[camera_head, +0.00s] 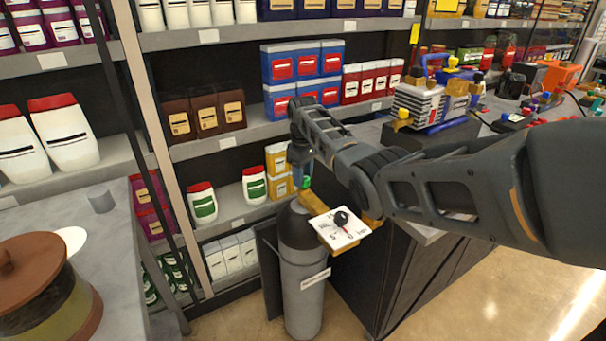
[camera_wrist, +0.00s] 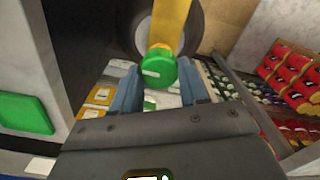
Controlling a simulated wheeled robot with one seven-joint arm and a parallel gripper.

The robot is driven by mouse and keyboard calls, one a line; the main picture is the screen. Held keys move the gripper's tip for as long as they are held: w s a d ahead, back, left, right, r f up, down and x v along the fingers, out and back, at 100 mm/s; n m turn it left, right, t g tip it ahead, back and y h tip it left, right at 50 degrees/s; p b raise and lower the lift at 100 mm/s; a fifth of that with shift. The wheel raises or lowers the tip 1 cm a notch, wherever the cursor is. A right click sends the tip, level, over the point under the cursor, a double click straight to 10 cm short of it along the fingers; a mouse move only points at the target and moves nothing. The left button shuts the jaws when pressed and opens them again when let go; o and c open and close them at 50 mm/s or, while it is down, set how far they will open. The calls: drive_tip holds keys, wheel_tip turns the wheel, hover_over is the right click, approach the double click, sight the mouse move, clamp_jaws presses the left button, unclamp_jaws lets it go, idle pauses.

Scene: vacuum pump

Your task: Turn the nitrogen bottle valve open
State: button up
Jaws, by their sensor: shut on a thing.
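The grey nitrogen bottle (camera_head: 301,285) stands upright on the floor beside the dark counter. A brass valve body (camera_head: 313,202) sits on its top, with a white dial plate (camera_head: 338,230) at its right end. The knob's contact with each finger is partly hidden.
Shelves with boxes (camera_head: 293,63) and bottles stand behind the nitrogen bottle. The counter (camera_head: 390,265) is close on its right and carries equipment (camera_head: 430,103). A grey worktop (camera_head: 118,240) is at the left. Open floor (camera_head: 490,300) lies at the lower right.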

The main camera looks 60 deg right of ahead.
drive_tip(key=shift+n, duration=0.3)
idle(0.4)
drive_tip(key=o, duration=1.1)
drive_tip(key=shift+c, duration=0.2)
drive_tip(key=shift+r+b, duration=0.35)
drive_tip(key=shift+r, duration=3.55)
